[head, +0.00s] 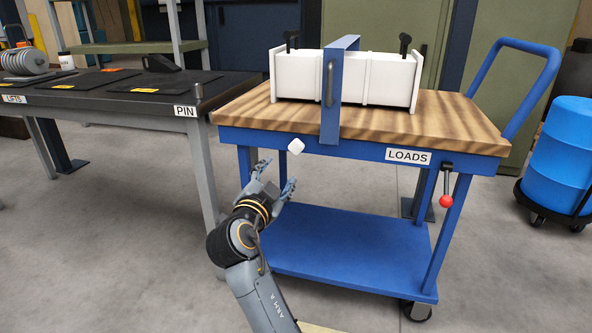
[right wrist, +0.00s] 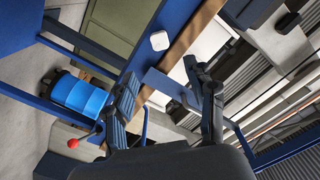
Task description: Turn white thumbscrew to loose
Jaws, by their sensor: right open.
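The white thumbscrew (head: 296,146) is a small rounded white knob on the front blue rail of the cart, left of the blue upright bar (head: 331,110). It also shows in the right wrist view (right wrist: 159,40), beyond the fingertips. My right gripper (head: 278,173) is open and empty, just below and left of the thumbscrew in the head view. Its two fingers are spread apart in the right wrist view (right wrist: 161,70), and neither visibly touches the thumbscrew. My left gripper is not in view.
A white block-shaped load (head: 385,78) rests on the wooden cart top (head: 460,122) under the blue frame. A red-knobbed lever (head: 446,200) hangs at the cart's right front. A dark table (head: 130,100) stands left, a blue drum (head: 562,150) right.

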